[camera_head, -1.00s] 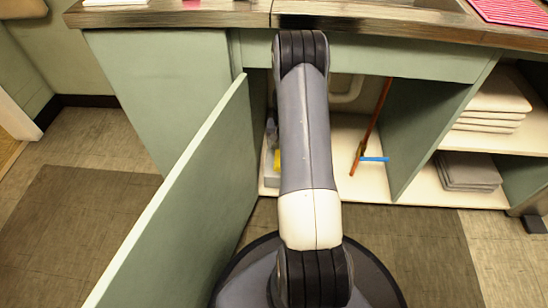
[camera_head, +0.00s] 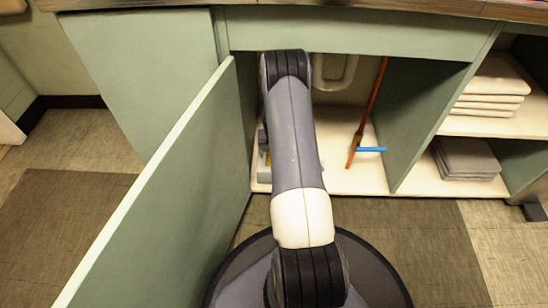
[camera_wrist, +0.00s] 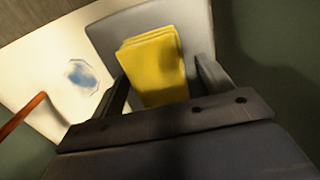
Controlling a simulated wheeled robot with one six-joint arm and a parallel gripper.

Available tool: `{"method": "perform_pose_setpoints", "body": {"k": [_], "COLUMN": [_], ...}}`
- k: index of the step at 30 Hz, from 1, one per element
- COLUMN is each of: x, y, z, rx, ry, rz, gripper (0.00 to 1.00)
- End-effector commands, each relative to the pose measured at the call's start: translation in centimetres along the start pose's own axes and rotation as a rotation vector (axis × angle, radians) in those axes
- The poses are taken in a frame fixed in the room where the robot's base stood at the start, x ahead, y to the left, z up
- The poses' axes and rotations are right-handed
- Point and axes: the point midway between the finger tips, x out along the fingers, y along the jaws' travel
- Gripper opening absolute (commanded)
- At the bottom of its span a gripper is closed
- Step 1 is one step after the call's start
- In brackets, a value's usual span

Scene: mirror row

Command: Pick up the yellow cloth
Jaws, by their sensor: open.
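The yellow cloth (camera_wrist: 152,68) is a folded stack in the wrist view, lying on a grey surface (camera_wrist: 105,38). My gripper (camera_wrist: 163,72) is open, with one finger on each side of the cloth's near part in the picture. I cannot tell whether the fingers touch it or how far above it they are. In the head view my arm reaches into the open cupboard and hides my gripper and most of the cloth. A grey container (camera_head: 264,173) shows just left of the arm on the cupboard floor.
The cupboard door (camera_head: 165,190) stands open, close on the left of my arm. A divider (camera_head: 425,120) separates shelves with folded stacks (camera_head: 467,158). A bluish patch (camera_wrist: 82,75) lies beside the cloth.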

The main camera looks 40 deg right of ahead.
Motion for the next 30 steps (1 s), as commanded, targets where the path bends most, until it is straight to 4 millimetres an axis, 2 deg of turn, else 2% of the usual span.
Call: {"method": "perform_pose_setpoints", "body": {"k": [5, 23, 30], "x": [-0.08, -0.09, -0.35], "y": [0.02, 0.02, 0.02], "z": [-0.03, 0.00, -0.02], "rx": [0.000, 0.000, 0.000], "ry": [0.001, 0.000, 0.001], "rz": [0.000, 0.000, 0.000], "gripper": [0.75, 0.28, 0.27]}}
